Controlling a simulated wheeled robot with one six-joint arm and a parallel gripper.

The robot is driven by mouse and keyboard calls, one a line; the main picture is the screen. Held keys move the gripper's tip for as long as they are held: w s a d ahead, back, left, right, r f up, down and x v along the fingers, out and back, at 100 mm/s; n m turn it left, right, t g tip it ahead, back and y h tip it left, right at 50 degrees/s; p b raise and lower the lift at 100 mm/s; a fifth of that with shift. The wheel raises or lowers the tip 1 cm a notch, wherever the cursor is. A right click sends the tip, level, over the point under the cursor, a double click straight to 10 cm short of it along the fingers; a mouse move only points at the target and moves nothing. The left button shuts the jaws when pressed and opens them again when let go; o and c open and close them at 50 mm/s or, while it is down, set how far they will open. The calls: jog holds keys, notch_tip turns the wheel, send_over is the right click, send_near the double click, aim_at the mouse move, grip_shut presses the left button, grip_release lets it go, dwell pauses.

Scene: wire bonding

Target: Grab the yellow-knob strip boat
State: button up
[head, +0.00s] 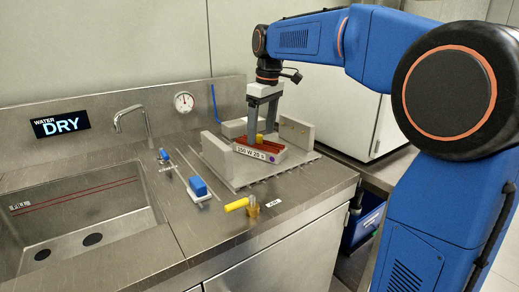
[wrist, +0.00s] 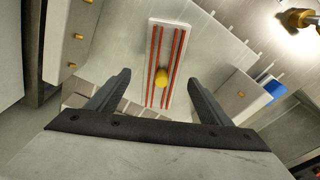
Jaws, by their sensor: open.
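The strip boat (head: 262,153) is a pale block with red-brown strips on top, a yellow knob, and a front label reading about "150 W 20 S" beside a purple dot. It sits between grey upright blocks on a metal plate. In the wrist view the boat (wrist: 157,38) lies lengthwise up the picture, its yellow knob (wrist: 162,77) between the two fingers. My gripper (head: 262,128) points down over the boat, its fingers close around the knob's sides; it is open. In the wrist view my gripper (wrist: 158,76) shows a gap on both sides of the knob.
Grey blocks (head: 217,155) and (head: 297,133) flank the boat. A blue-handled lever (head: 199,189) and a yellow-handled valve (head: 238,204) stand in front. A sink (head: 80,210) with a faucet (head: 133,117) is at left, below a display (head: 60,124) reading "WATER DRY". A gauge (head: 184,102) is on the backsplash.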

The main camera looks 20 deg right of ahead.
aim_at(260, 135)
jog(key=f, duration=0.4)
jog(key=shift+w+a+f, duration=0.1)
jog(key=shift+a+f, duration=0.2)
jog(key=shift+f, duration=0.1)
jog(key=c, duration=1.6)
jog(key=shift+o, duration=0.2)
jog(key=shift+r, duration=0.15)
